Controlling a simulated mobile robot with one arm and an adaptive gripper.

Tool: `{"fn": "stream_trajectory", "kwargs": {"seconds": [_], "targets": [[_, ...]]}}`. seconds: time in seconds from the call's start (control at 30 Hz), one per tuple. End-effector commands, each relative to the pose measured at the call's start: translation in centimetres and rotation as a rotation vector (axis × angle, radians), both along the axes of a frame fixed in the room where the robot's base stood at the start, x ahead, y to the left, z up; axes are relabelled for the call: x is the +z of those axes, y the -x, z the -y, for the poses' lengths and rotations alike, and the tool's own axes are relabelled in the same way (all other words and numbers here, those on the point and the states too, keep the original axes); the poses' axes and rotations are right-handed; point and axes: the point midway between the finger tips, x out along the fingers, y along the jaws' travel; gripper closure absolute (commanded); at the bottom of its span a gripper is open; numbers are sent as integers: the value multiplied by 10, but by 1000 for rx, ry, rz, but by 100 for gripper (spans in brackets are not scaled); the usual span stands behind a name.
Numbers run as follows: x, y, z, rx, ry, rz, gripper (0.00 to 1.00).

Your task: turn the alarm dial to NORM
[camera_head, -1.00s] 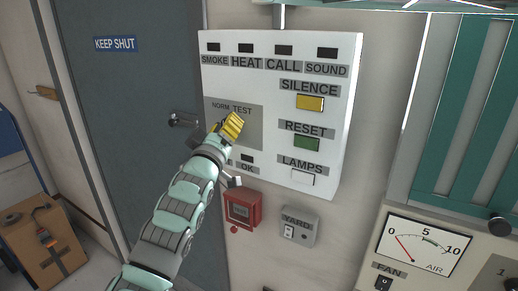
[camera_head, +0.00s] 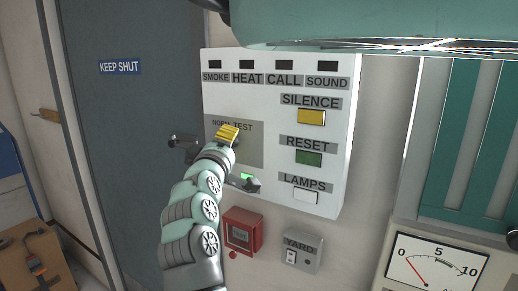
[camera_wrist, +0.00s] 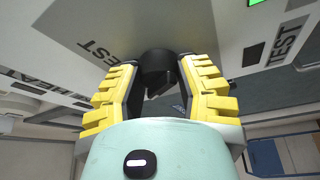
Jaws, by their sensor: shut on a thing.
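The alarm panel (camera_head: 270,200) is a white box on the wall, with a grey dial plate (camera_head: 252,152) marked NORM and TEST at its left. My gripper (camera_head: 229,132) is at this plate in the head view, and its yellow fingers hide the dial. In the wrist view, my gripper (camera_wrist: 163,95) has its fingers on either side of the black alarm dial (camera_wrist: 157,66), shut on it. I cannot tell which mark the dial points to. A small lamp (camera_head: 246,176) below the plate glows green; it also shows in the wrist view (camera_wrist: 255,2).
A yellow SILENCE button (camera_head: 311,117), green RESET button (camera_head: 308,159) and white LAMPS button (camera_head: 305,197) are on the panel's right. A red box (camera_head: 241,231) and a grey YARD switch box (camera_head: 301,253) sit below. A door handle (camera_head: 184,140) is close left of my gripper.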

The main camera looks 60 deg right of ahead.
Motion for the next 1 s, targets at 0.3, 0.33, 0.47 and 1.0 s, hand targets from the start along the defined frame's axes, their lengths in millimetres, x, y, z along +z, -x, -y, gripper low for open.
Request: {"fn": "stream_trajectory", "kwargs": {"seconds": [0.3,0.33,0.47,1.0], "targets": [[0,-2,-1,4,4,-122,100],[0,-2,0,4,5,-129,100],[-1,-2,0,5,5,-148,100],[-3,-2,-1,7,5,-159,57]]}}
